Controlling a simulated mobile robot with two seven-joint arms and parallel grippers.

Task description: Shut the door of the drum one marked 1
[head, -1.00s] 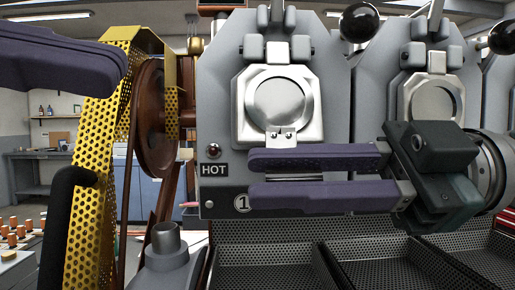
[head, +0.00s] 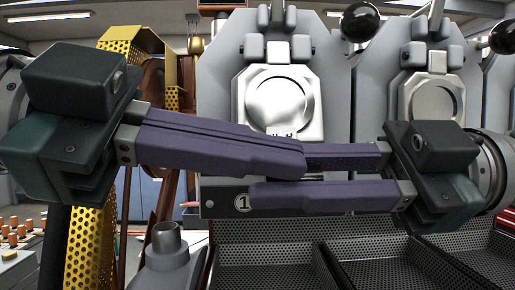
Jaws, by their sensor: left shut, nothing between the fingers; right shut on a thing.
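The door of drum one (head: 309,117), a silver square plate with a round disc, sits on the grey drum front (head: 221,90). It looks close against the front; I cannot tell whether it is fully shut.
A second drum with a similar silver door (head: 436,98) stands to the right, with black ball knobs (head: 360,22) above. Perforated trays (head: 265,262) lie below. A yellow perforated guard (head: 92,250) stands at left.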

